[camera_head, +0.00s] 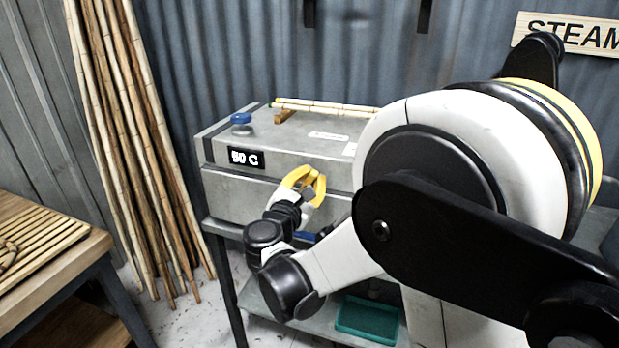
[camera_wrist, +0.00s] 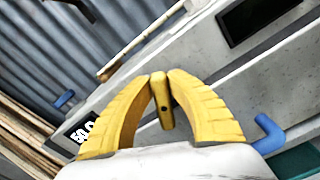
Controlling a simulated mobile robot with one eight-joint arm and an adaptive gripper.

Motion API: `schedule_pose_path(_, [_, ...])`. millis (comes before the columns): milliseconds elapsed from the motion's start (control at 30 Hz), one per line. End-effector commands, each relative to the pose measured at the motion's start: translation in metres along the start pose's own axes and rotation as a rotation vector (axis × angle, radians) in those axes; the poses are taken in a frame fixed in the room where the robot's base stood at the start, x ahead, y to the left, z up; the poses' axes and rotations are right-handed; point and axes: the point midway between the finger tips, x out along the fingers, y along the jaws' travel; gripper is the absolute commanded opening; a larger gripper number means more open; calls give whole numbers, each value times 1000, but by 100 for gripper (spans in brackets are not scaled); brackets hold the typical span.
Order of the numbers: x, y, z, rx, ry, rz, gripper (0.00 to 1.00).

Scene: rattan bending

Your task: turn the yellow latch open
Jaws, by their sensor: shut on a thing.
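The yellow latch (camera_wrist: 161,100) stands between the two yellow fingers of my gripper (camera_wrist: 160,78) in the wrist view. The fingertips close around its upper part. In the camera_head view my gripper (camera_head: 306,180) is at the front of the grey metal steam box (camera_head: 230,193), right of its 50 C display (camera_head: 246,157). There the latch cannot be told apart from the yellow fingers. The lid of the box looks closed.
A blue knob (camera_head: 241,118) and a rattan rod (camera_head: 325,106) are on top of the box. A blue handle (camera_wrist: 268,133) juts out right of my gripper. Rattan poles (camera_head: 130,130) lean at the left. A green tray (camera_head: 370,318) lies on the lower shelf.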

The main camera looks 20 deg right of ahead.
Motion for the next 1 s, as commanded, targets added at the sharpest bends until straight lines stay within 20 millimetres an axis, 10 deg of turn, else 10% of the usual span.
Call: schedule_pose_path(1000, [0,-21,-10,874,-1,0,0])
